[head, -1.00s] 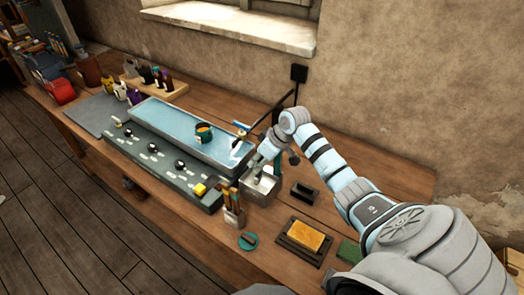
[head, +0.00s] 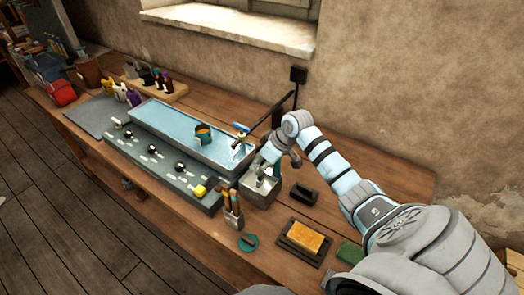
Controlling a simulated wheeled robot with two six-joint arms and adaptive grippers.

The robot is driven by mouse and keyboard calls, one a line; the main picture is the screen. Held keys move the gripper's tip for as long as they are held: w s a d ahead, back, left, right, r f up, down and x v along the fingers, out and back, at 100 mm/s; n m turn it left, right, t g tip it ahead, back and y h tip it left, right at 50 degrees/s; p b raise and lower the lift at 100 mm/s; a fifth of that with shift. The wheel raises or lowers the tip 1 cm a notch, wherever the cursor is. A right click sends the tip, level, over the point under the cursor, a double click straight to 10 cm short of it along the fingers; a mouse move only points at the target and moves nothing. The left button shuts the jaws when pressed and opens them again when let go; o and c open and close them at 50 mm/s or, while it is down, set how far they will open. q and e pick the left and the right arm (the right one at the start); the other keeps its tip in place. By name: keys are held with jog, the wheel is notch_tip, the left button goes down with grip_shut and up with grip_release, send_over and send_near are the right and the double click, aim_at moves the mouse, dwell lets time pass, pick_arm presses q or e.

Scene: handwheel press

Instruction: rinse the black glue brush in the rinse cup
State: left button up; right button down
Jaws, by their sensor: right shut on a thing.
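My right gripper (head: 265,164) reaches in from the right and points down over a square grey metal cup (head: 259,192), which I take for the rinse cup. It is shut on a slim thing, seemingly the black glue brush, whose lower end is at or inside the cup's opening. The brush is too small and too covered by the fingers to make out its bristles or depth. My left gripper is not in view.
A holder with brushes (head: 233,219) stands just left of the cup. A black block (head: 303,194) and a yellow sponge in a dark tray (head: 305,238) lie to the right and front.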

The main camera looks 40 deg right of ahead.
jog(key=shift+w, duration=0.1)
jog(key=shift+r, duration=3.5)
jog(key=shift+r, duration=2)
